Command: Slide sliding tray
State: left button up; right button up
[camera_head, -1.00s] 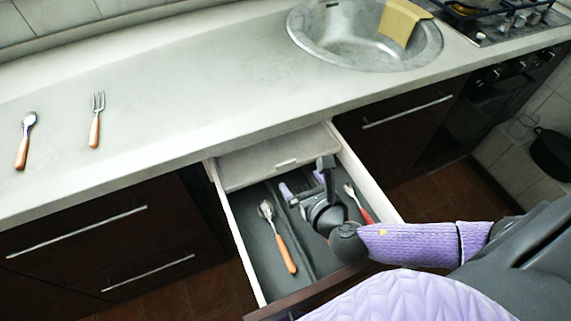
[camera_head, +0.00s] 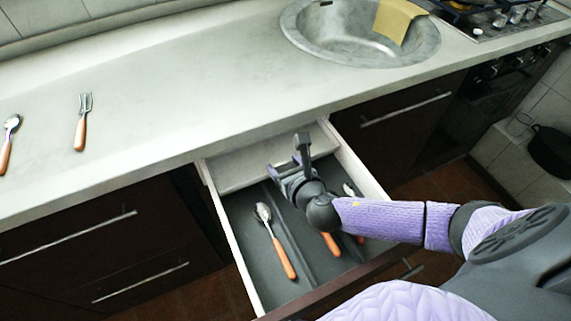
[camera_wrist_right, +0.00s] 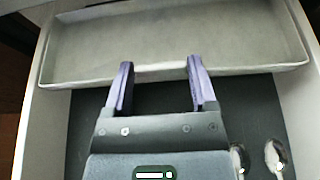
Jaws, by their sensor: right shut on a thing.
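The grey sliding tray (camera_head: 235,170) sits at the back of the open drawer (camera_head: 222,222), partly under the counter edge. It also shows in the right wrist view (camera_wrist_right: 180,40), where it looks empty. My right gripper (camera_head: 277,172) reaches into the drawer at the tray's front edge. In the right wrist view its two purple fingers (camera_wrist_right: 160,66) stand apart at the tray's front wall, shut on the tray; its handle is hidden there. My left gripper is not in view.
A spoon (camera_head: 274,240) with an orange handle lies in the drawer's left compartment. Other cutlery (camera_head: 331,244) lies to its right, partly hidden by my arm. A fork (camera_head: 82,122) and spoon (camera_head: 8,142) lie on the counter. A sink (camera_head: 340,40) is behind.

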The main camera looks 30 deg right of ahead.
grip_shut()
jog(key=shift+w+r+p, duration=0.15)
jog(key=shift+w+p, duration=0.25)
jog(key=shift+w, duration=0.45)
jog(key=o, duration=0.9)
grip_release()
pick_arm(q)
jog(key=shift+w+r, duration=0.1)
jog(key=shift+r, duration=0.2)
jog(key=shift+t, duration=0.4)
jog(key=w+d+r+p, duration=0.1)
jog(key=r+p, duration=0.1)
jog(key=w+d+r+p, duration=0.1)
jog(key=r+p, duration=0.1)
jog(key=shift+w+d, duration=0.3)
pick_arm(e)
jog(key=v, duration=0.9)
jog(key=shift+s, duration=0.45)
